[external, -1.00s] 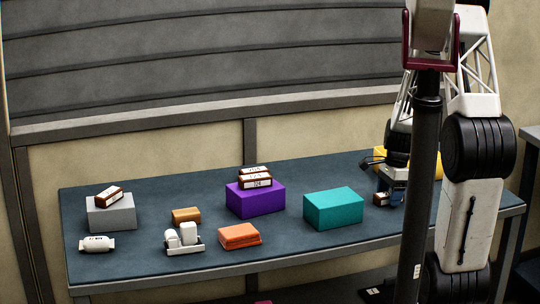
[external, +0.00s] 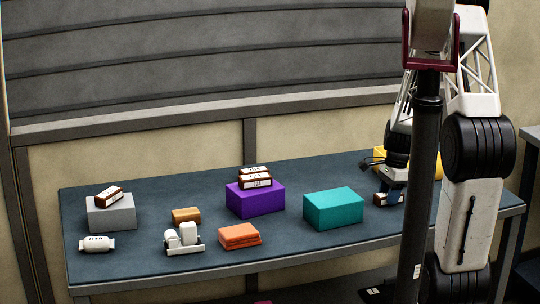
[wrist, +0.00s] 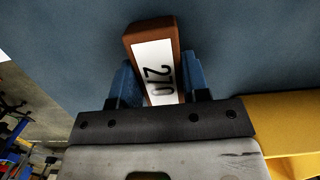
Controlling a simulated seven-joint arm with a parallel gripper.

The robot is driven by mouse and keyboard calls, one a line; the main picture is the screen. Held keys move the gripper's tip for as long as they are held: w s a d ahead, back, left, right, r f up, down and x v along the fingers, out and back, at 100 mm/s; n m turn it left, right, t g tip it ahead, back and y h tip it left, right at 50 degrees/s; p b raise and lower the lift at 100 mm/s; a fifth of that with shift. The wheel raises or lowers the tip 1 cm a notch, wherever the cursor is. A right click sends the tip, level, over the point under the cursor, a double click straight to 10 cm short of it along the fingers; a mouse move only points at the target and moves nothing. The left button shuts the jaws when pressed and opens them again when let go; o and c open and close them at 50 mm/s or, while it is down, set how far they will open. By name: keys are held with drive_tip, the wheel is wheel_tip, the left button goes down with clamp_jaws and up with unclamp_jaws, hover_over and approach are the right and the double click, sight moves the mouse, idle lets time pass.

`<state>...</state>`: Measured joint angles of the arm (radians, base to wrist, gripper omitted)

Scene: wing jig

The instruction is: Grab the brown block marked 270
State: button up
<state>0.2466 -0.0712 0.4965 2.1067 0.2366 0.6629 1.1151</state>
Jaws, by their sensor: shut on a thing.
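The brown block marked 270 (wrist: 154,62) is between the two blue fingers of my gripper (wrist: 163,84) in the wrist view, with its white label facing the camera. The fingers are shut on its sides. In the external view the block (external: 380,199) shows at the right part of the table, low at the table surface, beside my gripper (external: 388,195). I cannot tell whether it touches the table. Part of the block is hidden by the gripper.
A yellow box (wrist: 285,120) is close beside my gripper. A teal box (external: 333,208) stands to the left. Further left are a purple box (external: 255,199) with labelled brown blocks (external: 256,182), an orange stack (external: 239,236) and a grey box (external: 111,212) with another labelled block (external: 109,197).

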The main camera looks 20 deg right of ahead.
drive_tip(key=shift+r, duration=0.15)
drive_tip(key=shift+r, duration=0.55)
drive_tip(key=shift+s+a+r, duration=0.1)
drive_tip(key=shift+s+r, duration=0.1)
drive_tip(key=shift+r, duration=0.35)
drive_tip(key=shift+s+r, duration=0.2)
drive_tip(key=shift+r, duration=0.35)
drive_tip(key=s+a, duration=0.1)
drive_tip(key=s, duration=0.4)
drive_tip(key=s+a+r, duration=0.1)
drive_tip(key=s, duration=0.4)
drive_tip(key=s+a, duration=0.1)
drive_tip(key=s, duration=0.4)
drive_tip(key=shift+r, duration=0.2)
